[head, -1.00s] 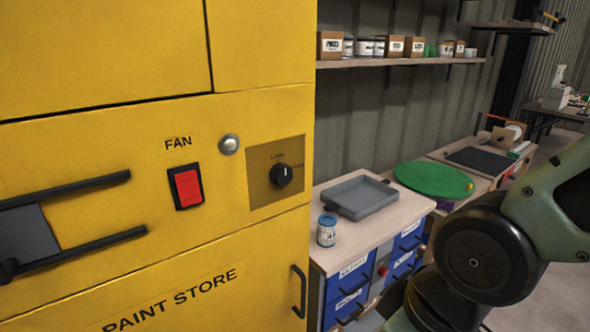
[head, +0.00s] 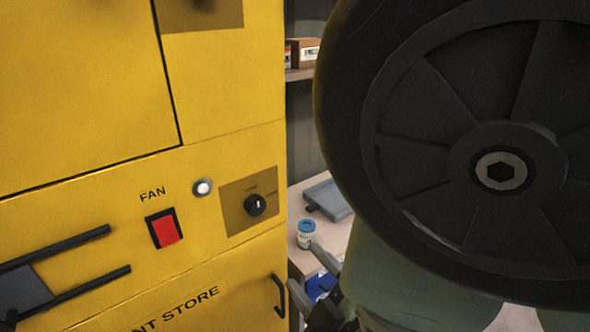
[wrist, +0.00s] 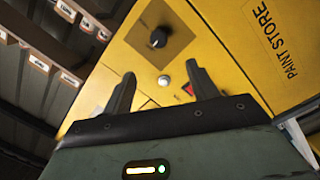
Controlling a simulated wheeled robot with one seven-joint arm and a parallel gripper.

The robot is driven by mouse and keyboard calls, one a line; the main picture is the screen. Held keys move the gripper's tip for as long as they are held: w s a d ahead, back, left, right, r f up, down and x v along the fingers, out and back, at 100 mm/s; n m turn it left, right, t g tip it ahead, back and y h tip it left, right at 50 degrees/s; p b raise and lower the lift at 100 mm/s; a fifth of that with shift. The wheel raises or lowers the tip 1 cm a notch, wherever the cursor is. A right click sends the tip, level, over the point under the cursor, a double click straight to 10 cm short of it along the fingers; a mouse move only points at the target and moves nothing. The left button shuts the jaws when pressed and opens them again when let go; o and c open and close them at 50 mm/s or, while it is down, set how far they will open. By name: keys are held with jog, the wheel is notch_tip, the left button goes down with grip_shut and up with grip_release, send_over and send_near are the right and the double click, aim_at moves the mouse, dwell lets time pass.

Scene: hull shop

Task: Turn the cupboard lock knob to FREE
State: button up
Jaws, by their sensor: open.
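The lock knob (head: 254,205) is a small black dial with a pale pointer mark on a brown plate (head: 232,217) on the yellow cupboard (head: 225,150). The knob also shows in the wrist view (wrist: 158,38), beyond my fingertips. My gripper (wrist: 163,84) is open and empty, with its fingers apart and not touching the knob. In the head view my gripper's fingers (head: 309,270) show below and right of the knob, by the cupboard's right edge.
Left of the knob are a round lamp (head: 202,187) and a red FAN switch (head: 165,230). A black door handle (head: 279,296) is below the knob, near my fingers. A blue-lidded can (head: 306,234) and grey tray (head: 328,199) stand on the bench behind. My arm hides much of the right.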

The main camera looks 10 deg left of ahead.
jog(key=p, duration=0.7)
send_near(257, 209)
jog(key=x, duration=0.7)
jog(key=shift+w+a+r, duration=0.1)
jog(key=shift+w+a, duration=0.15)
jog(key=shift+w, duration=0.05)
jog(key=shift+w+a, duration=0.4)
jog(key=c, duration=1)
